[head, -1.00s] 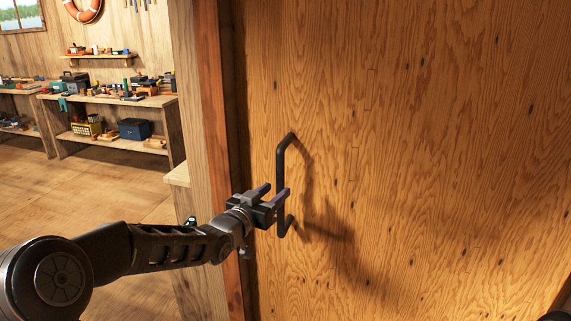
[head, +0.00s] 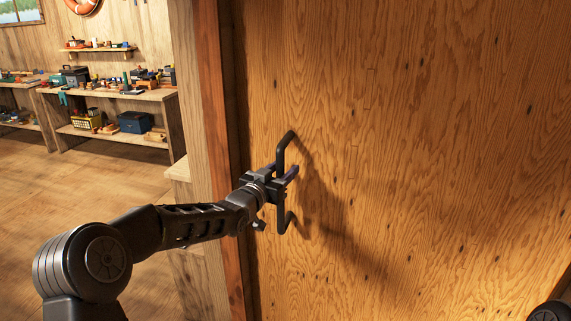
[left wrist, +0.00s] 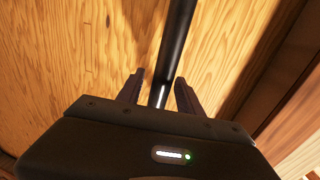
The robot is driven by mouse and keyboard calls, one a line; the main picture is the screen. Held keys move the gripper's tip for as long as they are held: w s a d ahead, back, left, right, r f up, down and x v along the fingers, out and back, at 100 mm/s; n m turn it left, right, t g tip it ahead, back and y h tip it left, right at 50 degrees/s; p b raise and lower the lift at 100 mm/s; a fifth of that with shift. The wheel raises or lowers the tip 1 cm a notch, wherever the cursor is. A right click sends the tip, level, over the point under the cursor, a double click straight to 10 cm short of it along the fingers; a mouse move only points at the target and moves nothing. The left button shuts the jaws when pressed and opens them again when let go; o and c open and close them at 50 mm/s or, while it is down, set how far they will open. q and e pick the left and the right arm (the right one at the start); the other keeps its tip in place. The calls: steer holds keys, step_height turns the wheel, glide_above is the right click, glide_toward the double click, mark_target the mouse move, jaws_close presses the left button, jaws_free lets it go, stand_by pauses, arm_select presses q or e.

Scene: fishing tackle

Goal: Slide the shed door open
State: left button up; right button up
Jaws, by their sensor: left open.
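The shed door (head: 400,150) is a large plywood panel filling the right of the head view. Its black bar handle (head: 281,217) stands upright near the door's left edge. My left gripper (head: 284,172) is at the middle of the handle. In the left wrist view, the handle bar (left wrist: 175,40) runs between the two fingers of the left gripper (left wrist: 160,88). The fingers are open, with a gap on each side of the bar. My right gripper is not in view.
A wooden door post (head: 210,120) stands just left of the door. Beyond it at the left is a room with a workbench (head: 110,95) holding tackle and boxes, and a wall shelf (head: 97,49). The wooden floor (head: 90,190) there is clear.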

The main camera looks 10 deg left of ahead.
arm_select(q)
steer(key=shift+w+d, duration=0.2)
steer(key=shift+w, duration=0.45)
jaws_close()
stand_by(1.0)
